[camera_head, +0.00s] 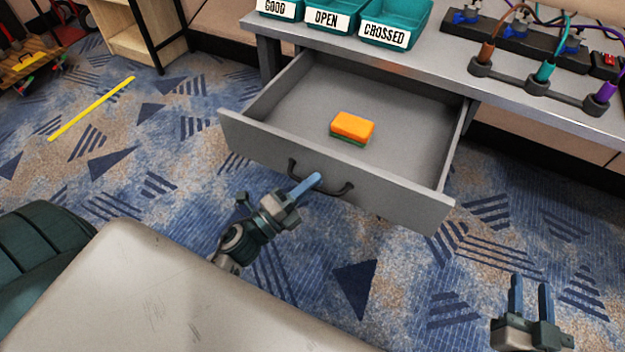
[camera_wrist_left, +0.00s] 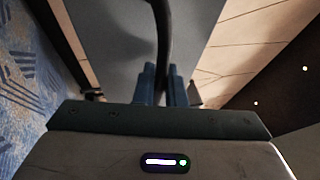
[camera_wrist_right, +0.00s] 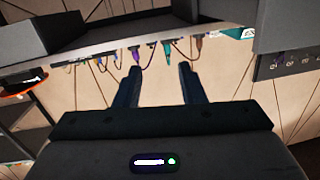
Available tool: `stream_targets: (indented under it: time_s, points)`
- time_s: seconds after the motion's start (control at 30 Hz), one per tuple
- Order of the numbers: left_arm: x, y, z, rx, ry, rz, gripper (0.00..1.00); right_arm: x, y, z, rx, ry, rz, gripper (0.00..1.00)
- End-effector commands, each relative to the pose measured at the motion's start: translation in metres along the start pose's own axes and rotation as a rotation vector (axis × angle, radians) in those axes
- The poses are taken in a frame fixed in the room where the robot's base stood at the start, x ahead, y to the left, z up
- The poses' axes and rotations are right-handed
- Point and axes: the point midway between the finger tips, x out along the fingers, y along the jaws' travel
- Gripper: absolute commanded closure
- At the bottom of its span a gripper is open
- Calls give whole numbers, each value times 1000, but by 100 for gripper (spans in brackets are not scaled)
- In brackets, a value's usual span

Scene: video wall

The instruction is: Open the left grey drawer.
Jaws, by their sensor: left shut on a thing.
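The grey drawer (camera_head: 300,170) is pulled well out from under the desk, and its inside shows. An orange and green sponge (camera_head: 352,129) lies on its floor. A dark curved handle (camera_head: 336,190) is on the drawer's front. My left gripper (camera_head: 306,187) is at the handle, with its blue fingers shut on it. In the left wrist view the dark handle (camera_wrist_left: 162,40) runs down between the fingers (camera_wrist_left: 164,85). My right gripper (camera_head: 531,290) is open and empty over the carpet at the lower right; its spread fingers also show in the right wrist view (camera_wrist_right: 157,85).
On the grey desk (camera_head: 440,60) stand teal trays (camera_head: 395,22) labelled GOOD, OPEN and CROSSED, a power strip (camera_head: 515,40) and a cable holder (camera_head: 540,82) with coloured cables. A wooden shelf (camera_head: 130,45) stands at the upper left. Carpet in front of the drawer is clear.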

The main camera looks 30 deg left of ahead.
Motion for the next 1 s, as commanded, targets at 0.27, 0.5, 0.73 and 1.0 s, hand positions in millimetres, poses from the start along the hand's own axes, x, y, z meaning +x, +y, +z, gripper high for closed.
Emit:
stream_targets:
  time_s: [0.27, 0.5, 0.73, 1.0]
  points:
    - [0, 0, 0, 0, -1, 1, 78, 0, 0, 0, 0, 0, 0, 64]
    - [0, 0, 0, 0, 0, 0, 69, 0, 0, 0, 0, 0, 0, 64]
    - [-5, 2, 0, 0, 0, 1, 69, 2, 0, -6, -7, 41, 0, 64]
    - [-30, 3, 0, 0, 2, 3, 69, 7, 0, -62, -47, 342, -6, 64]
